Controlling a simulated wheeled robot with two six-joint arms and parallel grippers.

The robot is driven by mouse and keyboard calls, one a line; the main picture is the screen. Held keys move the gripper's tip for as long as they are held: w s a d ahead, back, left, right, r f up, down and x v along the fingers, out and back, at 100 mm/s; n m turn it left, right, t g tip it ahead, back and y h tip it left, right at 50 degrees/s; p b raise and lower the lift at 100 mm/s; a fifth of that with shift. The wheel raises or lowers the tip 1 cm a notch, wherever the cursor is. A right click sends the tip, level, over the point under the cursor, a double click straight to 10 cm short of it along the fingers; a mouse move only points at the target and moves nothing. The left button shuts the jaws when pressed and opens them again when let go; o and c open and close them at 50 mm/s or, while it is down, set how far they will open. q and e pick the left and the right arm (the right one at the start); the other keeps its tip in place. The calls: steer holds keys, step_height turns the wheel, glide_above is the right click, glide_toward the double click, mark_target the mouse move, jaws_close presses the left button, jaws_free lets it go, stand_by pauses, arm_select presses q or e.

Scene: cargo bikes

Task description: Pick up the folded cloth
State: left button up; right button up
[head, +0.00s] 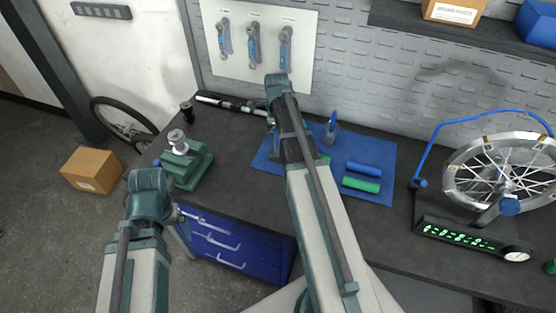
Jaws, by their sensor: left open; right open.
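I cannot make out a clearly folded cloth in the head view. A flat blue mat or cloth (378,153) lies spread on the dark workbench. A blue roll (364,169) and a green roll (361,185) lie on its right part, and a small bit of green shows beside my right arm. My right arm reaches over the mat's left part and hides some of it. My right gripper (272,122) is open at the far end of that arm, its fingers mostly hidden. My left gripper (180,216) is open in front of the bench's front edge, near the blue drawers, partly hidden by its wrist.
A green vise-like block (186,165) stands at the bench's left end. A clear cup with a blue tool (331,130) stands at the mat's back edge. A wheel in a truing stand (500,170) and a green-lit display (460,238) stand right. A cardboard box (92,170) sits on the floor.

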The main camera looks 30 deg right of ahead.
mark_target(277, 151)
steer(key=shift+s+f+b, duration=0.1)
steer(key=shift+f+b, duration=2.45)
steer(key=shift+f, duration=0.2)
steer(key=shift+r, duration=0.1)
steer(key=c, duration=1.4)
steer(key=shift+r+p, duration=0.25)
steer(key=shift+p, duration=0.05)
steer(key=shift+r+p, duration=1.6)
steer(key=s+a, duration=0.3)
steer(key=s, duration=0.1)
steer(key=s+a+r+p, duration=0.1)
steer(key=s+a, duration=0.2)
steer(key=s, duration=0.2)
steer(key=s+a, duration=0.3)
steer(key=s, duration=0.1)
steer(key=shift+s+r, duration=0.15)
